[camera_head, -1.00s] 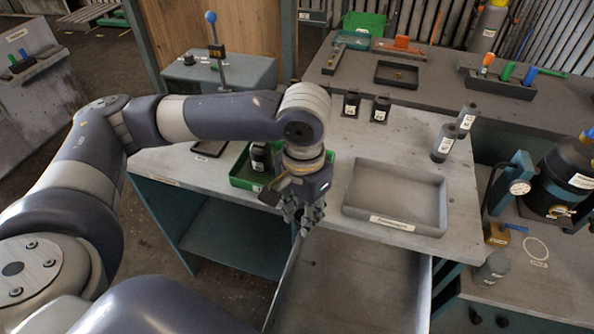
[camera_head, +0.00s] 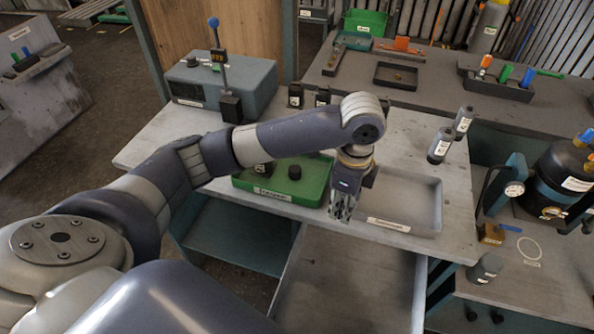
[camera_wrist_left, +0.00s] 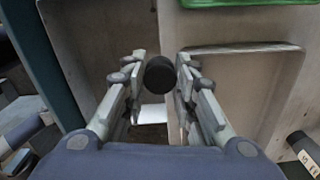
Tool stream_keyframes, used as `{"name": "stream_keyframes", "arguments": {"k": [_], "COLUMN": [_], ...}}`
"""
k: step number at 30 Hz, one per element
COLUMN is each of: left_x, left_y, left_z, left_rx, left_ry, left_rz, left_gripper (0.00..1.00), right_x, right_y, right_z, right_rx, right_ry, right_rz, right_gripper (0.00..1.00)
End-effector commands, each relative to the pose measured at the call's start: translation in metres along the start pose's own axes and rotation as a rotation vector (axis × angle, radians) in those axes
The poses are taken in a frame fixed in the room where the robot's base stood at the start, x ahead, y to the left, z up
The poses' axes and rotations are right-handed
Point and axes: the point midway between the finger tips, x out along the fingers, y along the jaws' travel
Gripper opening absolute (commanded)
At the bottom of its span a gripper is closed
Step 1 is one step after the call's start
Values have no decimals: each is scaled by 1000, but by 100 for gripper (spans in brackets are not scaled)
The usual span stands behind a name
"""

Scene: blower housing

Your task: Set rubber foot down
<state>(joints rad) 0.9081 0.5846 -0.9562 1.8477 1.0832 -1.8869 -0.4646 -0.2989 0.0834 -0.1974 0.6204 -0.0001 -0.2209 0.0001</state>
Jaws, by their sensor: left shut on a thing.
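My left gripper (camera_head: 342,212) is near the front edge of the workbench, between the green tray and the grey tray. In the left wrist view its fingers (camera_wrist_left: 160,80) are closed on a short black round piece, the rubber foot (camera_wrist_left: 160,74), held at the fingertips. In the head view the foot is hidden or too small to make out at the gripper. My right gripper is not in view.
The green tray (camera_head: 263,192) holds small dark parts. The shallow grey tray (camera_head: 425,231) looks empty. An open drawer (camera_head: 350,280) lies below the front edge.

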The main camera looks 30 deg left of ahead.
Motion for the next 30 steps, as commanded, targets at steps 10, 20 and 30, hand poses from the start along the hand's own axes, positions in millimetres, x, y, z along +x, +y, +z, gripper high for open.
{"name": "stream_keyframes", "arguments": {"k": [10,20,30], "left_x": [5,12,45], "left_y": [-60,-90,-95], "left_z": [72,105,111], "left_rx": [-11,-4,-3], "left_ry": [-3,0,-1], "left_rz": [-1,-1,0], "left_gripper": [10,10,10], "right_x": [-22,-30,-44], "right_y": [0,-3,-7], "right_z": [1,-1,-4], "right_rx": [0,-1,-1], "right_ry": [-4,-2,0], "right_rz": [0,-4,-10], "right_gripper": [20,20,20]}}
